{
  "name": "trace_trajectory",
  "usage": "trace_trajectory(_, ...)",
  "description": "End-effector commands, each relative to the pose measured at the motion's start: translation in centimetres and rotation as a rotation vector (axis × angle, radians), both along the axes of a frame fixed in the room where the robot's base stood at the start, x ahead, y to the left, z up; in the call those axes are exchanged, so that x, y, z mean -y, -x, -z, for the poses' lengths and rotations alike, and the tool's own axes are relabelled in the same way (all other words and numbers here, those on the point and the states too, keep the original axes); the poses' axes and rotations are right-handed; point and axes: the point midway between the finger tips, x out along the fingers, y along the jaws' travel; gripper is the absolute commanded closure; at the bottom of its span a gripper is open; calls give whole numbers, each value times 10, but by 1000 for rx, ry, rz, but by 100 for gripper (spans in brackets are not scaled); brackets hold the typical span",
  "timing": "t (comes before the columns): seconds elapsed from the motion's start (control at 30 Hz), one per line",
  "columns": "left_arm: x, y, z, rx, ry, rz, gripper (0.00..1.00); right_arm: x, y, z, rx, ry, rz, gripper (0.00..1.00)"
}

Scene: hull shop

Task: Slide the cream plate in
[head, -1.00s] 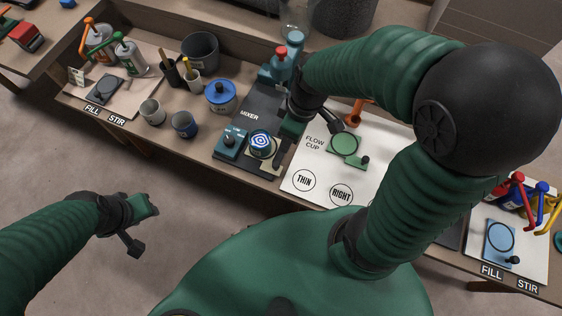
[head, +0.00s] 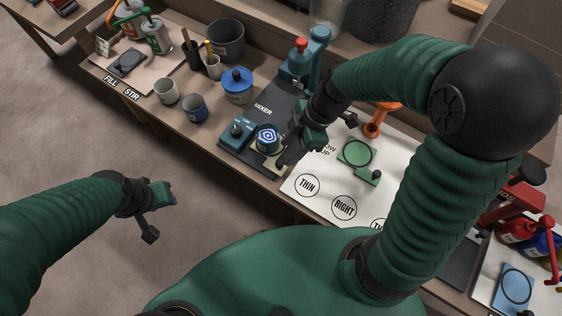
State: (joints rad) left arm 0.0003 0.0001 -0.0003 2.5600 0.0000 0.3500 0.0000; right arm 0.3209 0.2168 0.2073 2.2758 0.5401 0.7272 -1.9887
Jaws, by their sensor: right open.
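The cream plate (head: 264,159) shows only as a small pale edge at the front of the dark mixer (head: 264,112). A cup with a blue-and-white swirl top (head: 267,137) stands over it and hides much of it. My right gripper (head: 290,153) is open, just right of the cup and plate, with its fingers pointing down. I cannot tell whether a finger touches the plate. My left gripper (head: 160,212) is open and empty, out over the floor, away from the bench.
A teal knob block (head: 236,133) sits left of the cup. A blue-lidded pot (head: 237,86) and small cups stand further left. A white sheet with a green flow cup plate (head: 358,155) lies to the right. An orange stand (head: 376,118) is behind it.

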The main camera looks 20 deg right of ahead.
Motion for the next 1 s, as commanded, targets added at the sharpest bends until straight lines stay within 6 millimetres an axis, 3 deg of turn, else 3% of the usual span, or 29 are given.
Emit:
trace_trajectory(0.03, 0, 0, 9, 0, 0, 0, 64, -5, 1, 18, -6, -2, -1, 58)
trace_trajectory(0.1, 0, 0, 14, 0, 0, 0, 64, -12, 0, 33, -5, -2, -2, 58)
trace_trajectory(0.23, 0, 0, 21, 0, 0, 1, 64, -21, -2, 54, -3, 0, 0, 58)
trace_trajectory(0.4, 0, 0, 24, 0, 0, 1, 64, -26, -3, 64, 0, 1, 1, 58)
trace_trajectory(0.63, 0, 0, 23, 0, 0, 0, 64, -26, -3, 64, 0, 1, 1, 58)
trace_trajectory(0.97, 0, 0, 23, 0, 0, 1, 64, -26, -3, 64, 0, 1, 2, 100)
trace_trajectory(1.0, 0, 0, 23, 0, 0, 1, 64, -26, -3, 64, 0, 1, 2, 100)
